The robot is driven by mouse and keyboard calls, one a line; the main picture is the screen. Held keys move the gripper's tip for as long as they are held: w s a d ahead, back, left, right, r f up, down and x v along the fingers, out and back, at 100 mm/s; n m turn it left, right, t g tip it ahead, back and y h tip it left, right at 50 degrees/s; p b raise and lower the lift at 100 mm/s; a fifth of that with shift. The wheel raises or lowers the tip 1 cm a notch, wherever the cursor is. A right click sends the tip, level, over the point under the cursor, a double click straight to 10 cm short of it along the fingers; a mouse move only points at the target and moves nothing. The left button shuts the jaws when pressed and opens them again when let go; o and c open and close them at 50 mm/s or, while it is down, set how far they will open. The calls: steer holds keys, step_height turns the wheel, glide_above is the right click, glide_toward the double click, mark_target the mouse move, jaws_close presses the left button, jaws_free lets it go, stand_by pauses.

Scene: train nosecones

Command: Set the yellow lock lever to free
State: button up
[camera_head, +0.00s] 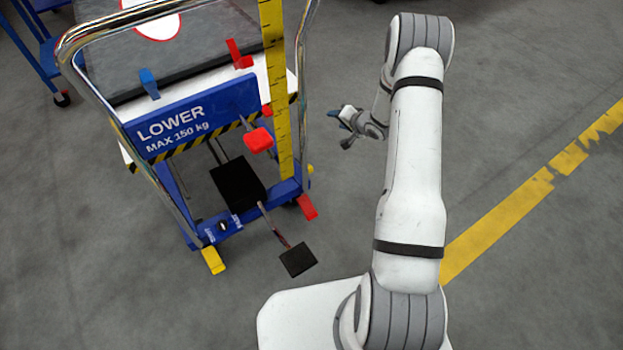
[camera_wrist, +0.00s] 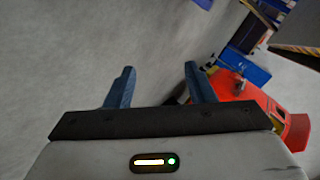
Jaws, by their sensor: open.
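A yellow lever (camera_head: 213,260) sticks out at the near left foot of the blue lift cart, low by the floor. Another small yellow piece (camera_head: 310,168) shows at the cart's right side, mostly hidden by the frame; I cannot tell what it is. My gripper (camera_head: 340,127) is right of the cart, well apart from both yellow pieces. No yellow lever shows clearly in the wrist view.
The blue lift cart (camera_head: 168,128) has chrome handles and a yellow ruler post (camera_head: 273,60). A red lever (camera_head: 307,207) and a black pedal (camera_head: 297,260) jut out low. A red part (camera_wrist: 252,108) lies close right of my fingers. The floor to the right is clear.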

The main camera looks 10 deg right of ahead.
step_height(320, 180, down, 11)
steer(key=s+a+m+y+b, duration=0.1)
steer(key=s+y+b, duration=0.1)
steer(key=b, duration=0.1)
steer(key=m+y+b, duration=0.2)
steer(key=y+b, duration=0.2)
glide_toward(312, 170)
steer(key=w+a, duration=0.2)
steer(key=b+x, duration=0.1)
steer(key=x, duration=0.2)
steer(key=f+b+x, duration=0.1)
steer(key=x, duration=0.2)
steer(key=shift+f, duration=0.1)
steer(key=shift+w+a, duration=0.3)
steer(key=shift+a, duration=0.05)
jaws_close()
